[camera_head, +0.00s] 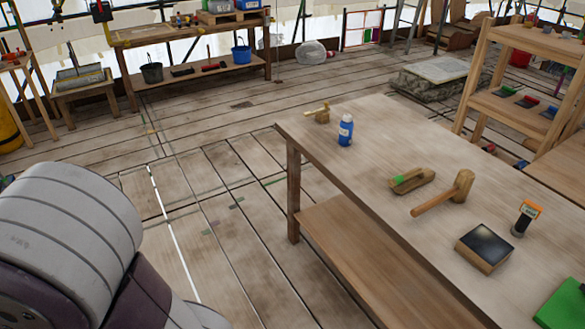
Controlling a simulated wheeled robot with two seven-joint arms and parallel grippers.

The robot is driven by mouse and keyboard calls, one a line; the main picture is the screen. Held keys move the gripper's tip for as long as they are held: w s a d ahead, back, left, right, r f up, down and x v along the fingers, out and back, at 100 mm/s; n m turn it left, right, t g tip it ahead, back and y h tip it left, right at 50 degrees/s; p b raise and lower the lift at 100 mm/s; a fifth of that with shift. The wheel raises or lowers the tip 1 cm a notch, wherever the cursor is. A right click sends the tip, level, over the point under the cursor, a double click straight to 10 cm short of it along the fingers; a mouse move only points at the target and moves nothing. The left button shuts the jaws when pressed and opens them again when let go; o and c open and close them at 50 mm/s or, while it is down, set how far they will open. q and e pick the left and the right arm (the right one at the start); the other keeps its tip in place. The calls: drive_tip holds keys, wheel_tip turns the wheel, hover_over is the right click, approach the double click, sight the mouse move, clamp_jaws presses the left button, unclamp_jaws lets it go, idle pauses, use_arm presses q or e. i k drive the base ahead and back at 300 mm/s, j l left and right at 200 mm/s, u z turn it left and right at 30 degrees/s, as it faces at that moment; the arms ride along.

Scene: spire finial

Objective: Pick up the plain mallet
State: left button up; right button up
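A plain wooden mallet (463,185) with a thick blocky head lies on the wooden table (375,130) at the right. Its handle points left and toward the table's near long edge. A smaller mallet-like tool (322,115) with a yellowish handle lies near the table's far left corner; its details are too small to tell. Neither of my grippers is in view. A grey and dark part of my own body fills the lower left, apart from the table.
Around the mallet are a wooden tool with a green part (411,180), a dark-topped block (484,248), an orange-labelled tube (526,218) and a green item (563,305). A blue bottle (345,130) stands farther back. Shelves (510,105) stand right.

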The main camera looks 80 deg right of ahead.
sight(463, 182)
drive_tip(key=z, duration=4)
drive_tip(key=i+u, duration=0.2)
drive_tip(key=u, duration=0.15)
drive_tip(key=i+l+u, duration=0.1)
drive_tip(key=u, duration=0.25)
drive_tip(key=i+l+u, duration=0.15)
drive_tip(key=i+u, duration=0.2)
drive_tip(key=i+l+u, duration=0.1)
drive_tip(key=i+l, duration=0.4)
drive_tip(key=i+l+u, duration=0.1)
drive_tip(key=i+l, duration=0.4)
drive_tip(key=l, duration=0.15)
